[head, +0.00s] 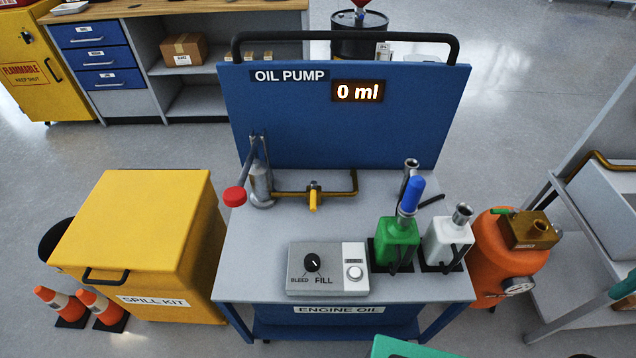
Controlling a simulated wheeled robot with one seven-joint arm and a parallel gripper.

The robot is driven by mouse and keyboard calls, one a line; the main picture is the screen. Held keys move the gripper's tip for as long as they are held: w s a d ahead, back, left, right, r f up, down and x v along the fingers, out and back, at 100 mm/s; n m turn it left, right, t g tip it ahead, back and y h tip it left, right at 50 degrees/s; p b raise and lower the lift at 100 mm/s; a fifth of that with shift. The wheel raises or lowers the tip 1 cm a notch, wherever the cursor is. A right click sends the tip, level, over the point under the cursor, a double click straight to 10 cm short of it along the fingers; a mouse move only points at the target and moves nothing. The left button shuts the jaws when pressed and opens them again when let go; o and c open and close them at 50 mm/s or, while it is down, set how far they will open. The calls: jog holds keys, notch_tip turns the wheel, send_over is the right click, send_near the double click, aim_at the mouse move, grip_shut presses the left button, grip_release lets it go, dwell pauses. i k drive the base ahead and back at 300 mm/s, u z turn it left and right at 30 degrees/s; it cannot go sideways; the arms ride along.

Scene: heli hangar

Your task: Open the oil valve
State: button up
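The oil valve (313,199) sits on a brass pipe (338,193) at the back middle of the pump bench. Its yellow lever points toward the front, across the run of the pipe. The pipe joins a grey hand pump (260,186) with a red-knobbed lever (234,196) on the left. The blue back panel (350,135) reads OIL PUMP, and its display (358,91) reads 0 ml.
On the bench (260,245) are a BLEED/FILL knob box (328,268), a green can (397,240) with a blue-topped piece, and a white can (446,240). A yellow spill kit (140,235) and cones (97,305) stand left. An orange tank (500,255) stands right.

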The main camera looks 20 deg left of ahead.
aim_at(313, 184)
jog(key=u, duration=1.15)
jog(key=i, duration=0.3)
